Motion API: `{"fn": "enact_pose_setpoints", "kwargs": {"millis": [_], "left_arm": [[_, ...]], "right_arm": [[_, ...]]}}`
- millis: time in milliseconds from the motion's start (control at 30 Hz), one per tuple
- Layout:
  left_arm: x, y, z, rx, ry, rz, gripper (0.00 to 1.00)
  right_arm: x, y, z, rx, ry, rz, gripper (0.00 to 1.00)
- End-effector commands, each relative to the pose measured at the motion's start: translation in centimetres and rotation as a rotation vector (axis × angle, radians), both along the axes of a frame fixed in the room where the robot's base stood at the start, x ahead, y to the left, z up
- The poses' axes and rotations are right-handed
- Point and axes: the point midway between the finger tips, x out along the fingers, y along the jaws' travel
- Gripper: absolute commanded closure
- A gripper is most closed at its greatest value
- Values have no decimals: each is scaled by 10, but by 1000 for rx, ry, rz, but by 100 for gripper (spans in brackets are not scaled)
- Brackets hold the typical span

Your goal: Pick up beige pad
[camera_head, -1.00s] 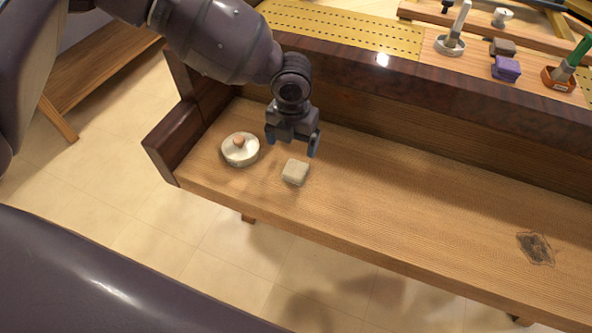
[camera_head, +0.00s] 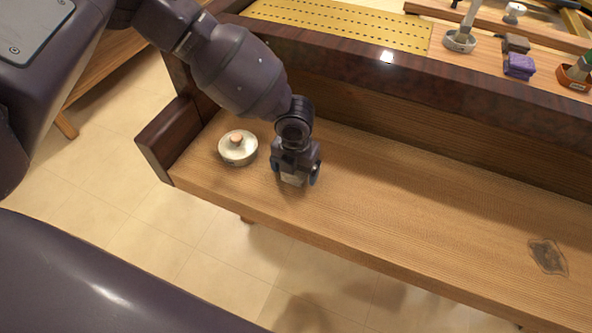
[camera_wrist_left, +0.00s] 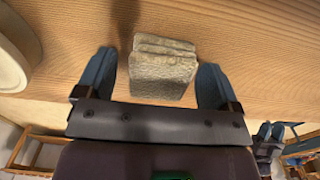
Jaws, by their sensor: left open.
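The beige pad (camera_head: 292,180) rests on the wooden keybed near its left end, mostly hidden under my gripper in the head view. In the left wrist view the pad (camera_wrist_left: 163,70) is a small, rough, pale block. My left gripper (camera_head: 295,178) is over it, with the fingers apart. In the left wrist view the gripper's two blue fingers (camera_wrist_left: 153,82) stand on either side of the pad, with a gap showing on each side.
A round whitish dish with an orange-brown knob (camera_head: 238,148) stands close to the left of the gripper. A dark raised end block (camera_head: 168,137) and dark rail (camera_head: 440,88) bound the keybed. The keybed (camera_head: 420,200) is clear to the right, apart from a dark patch (camera_head: 547,256).

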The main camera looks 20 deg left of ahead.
Motion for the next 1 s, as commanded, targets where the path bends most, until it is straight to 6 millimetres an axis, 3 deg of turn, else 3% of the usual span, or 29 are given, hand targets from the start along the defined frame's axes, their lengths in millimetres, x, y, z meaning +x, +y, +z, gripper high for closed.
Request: {"fn": "enact_pose_setpoints", "kwargs": {"millis": [167, 500, 800, 1000], "left_arm": [[0, 0, 1, 0, -1, 0, 14], [0, 0, 1, 0, 0, 0, 66], [0, 0, 5, 0, -1, 0, 66], [1, 0, 33, 0, -8, 1, 66]], "right_arm": [[0, 0, 0, 0, 0, 0, 57], [-1, 0, -2, -1, 5, 2, 57], [-1, 0, -1, 0, 2, 3, 57], [3, 1, 7, 0, -13, 3, 57]]}}
